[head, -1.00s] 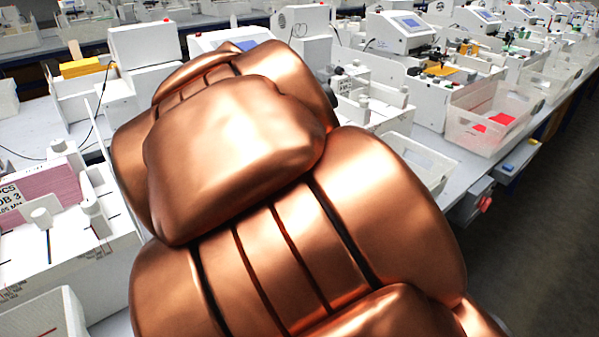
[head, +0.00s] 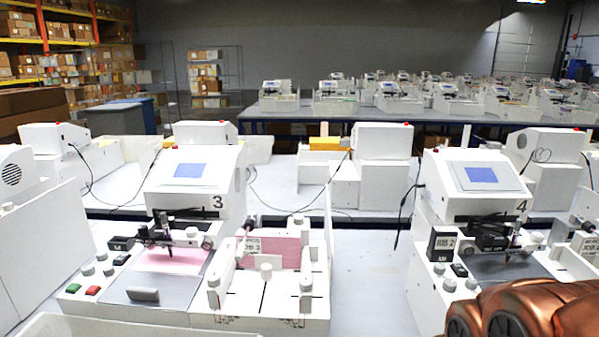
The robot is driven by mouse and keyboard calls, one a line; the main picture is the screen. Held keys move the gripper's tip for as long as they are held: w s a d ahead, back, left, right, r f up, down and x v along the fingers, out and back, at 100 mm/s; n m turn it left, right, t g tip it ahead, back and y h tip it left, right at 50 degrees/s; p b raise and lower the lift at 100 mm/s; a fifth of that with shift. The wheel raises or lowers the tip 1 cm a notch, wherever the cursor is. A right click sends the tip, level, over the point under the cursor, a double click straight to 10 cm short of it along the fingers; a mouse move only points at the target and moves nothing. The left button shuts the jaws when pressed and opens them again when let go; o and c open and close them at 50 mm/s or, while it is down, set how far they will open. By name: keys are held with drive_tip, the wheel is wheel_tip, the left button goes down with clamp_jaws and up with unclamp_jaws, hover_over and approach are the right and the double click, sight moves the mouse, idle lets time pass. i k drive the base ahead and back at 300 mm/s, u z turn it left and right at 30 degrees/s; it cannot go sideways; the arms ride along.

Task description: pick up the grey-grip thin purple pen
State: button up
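I cannot make out a grey-grip thin purple pen in the head view. Plotter 3 (head: 196,203) stands left of the middle, with a small dark pen carriage (head: 165,228) over a pink sheet (head: 172,260). Any pen in that carriage is too small to tell by colour. Plotter 4 (head: 478,205) stands at the right, with its own dark carriage (head: 490,240) over a grey bed. My gripper is not in view. Only copper-coloured links of my arm show at the lower right, covering the front of plotter 4.
A white side tray (head: 252,302) with a stack of pink cards (head: 275,247) adjoins plotter 3. Bare table (head: 370,285) lies between the two plotters. A white bin edge (head: 130,326) is at the front left. More benches with machines and shelves stand behind.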

sight(515, 235)
drive_tip(key=u, duration=2.55)
drive_tip(key=k, duration=1.2)
drive_tip(key=z, duration=0.45)
